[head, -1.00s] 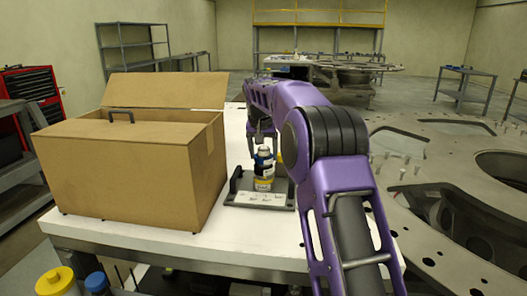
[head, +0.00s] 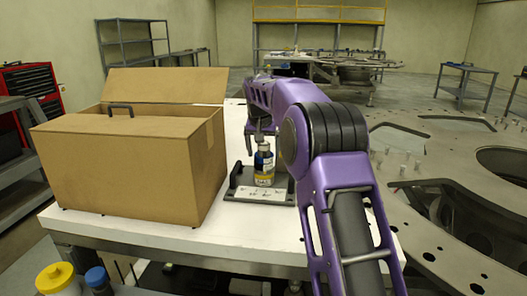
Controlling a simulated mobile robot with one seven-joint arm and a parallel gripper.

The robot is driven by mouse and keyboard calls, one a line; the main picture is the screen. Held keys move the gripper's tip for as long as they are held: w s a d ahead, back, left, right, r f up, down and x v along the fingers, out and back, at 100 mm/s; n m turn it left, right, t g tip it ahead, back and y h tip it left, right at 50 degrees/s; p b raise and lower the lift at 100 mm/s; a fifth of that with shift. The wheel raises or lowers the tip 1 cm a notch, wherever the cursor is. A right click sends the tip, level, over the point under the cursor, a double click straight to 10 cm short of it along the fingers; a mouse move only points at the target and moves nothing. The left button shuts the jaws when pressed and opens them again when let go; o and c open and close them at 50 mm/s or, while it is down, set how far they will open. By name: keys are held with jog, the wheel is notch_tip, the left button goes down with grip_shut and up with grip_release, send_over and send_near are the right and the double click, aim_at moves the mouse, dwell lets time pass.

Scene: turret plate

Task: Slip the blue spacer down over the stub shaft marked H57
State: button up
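A small upright stack (head: 264,164) with a pale top, a dark blue band and a yellow lower part stands on a grey plate (head: 232,194) on the white table. The blue band looks like the blue spacer (head: 264,160), but its edges are too small to make out. White labels lie along the plate's front; their marks are unreadable, so I cannot tell which shaft is H57. My gripper (head: 260,140) points down just above and behind the stack, partly hidden by my purple arm. Whether its fingers touch anything is unclear.
A large open cardboard box (head: 120,160) stands close on the left of the plate. A dark handle stands at the plate's left end. A big grey turret plate (head: 440,180) with holes and pegs fills the right. Bare white table (head: 215,235) lies in front.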

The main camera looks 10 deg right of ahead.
jog(key=shift+o, duration=0.2)
jog(key=p+v, duration=0.2)
jog(key=v, duration=1.5)
jog(key=shift+r+p, duration=0.25)
jog(key=shift+p, duration=0.05)
jog(key=shift+s, duration=0.1)
